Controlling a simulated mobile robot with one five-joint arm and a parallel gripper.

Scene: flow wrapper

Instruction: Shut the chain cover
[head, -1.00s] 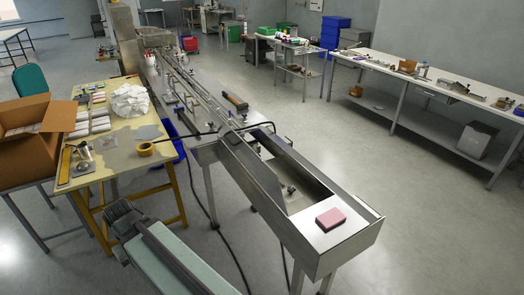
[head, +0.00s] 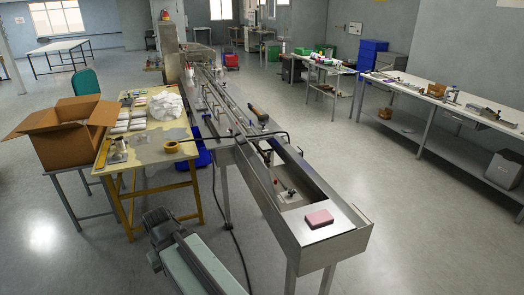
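The flow wrapper's long metal infeed (head: 333,240) runs from the near middle toward the back. What looks like the chain cover (head: 256,187) is a long grey metal panel standing along the left side of the infeed's near end. The trough beside it is open on top, with its inside in view, so the cover appears open. Its hinge is too small to make out. Part of my arm, pale green and dark, shows at the bottom, left of the infeed and apart from it. My gripper's fingers are not visible.
A pink block (head: 319,218) lies on the infeed's near end plate. A yellow-legged table (head: 150,151) and an open cardboard box (head: 62,143) stand left. A black cable crosses the infeed and hangs to the floor. The floor right of the machine is clear to a long bench (head: 452,107).

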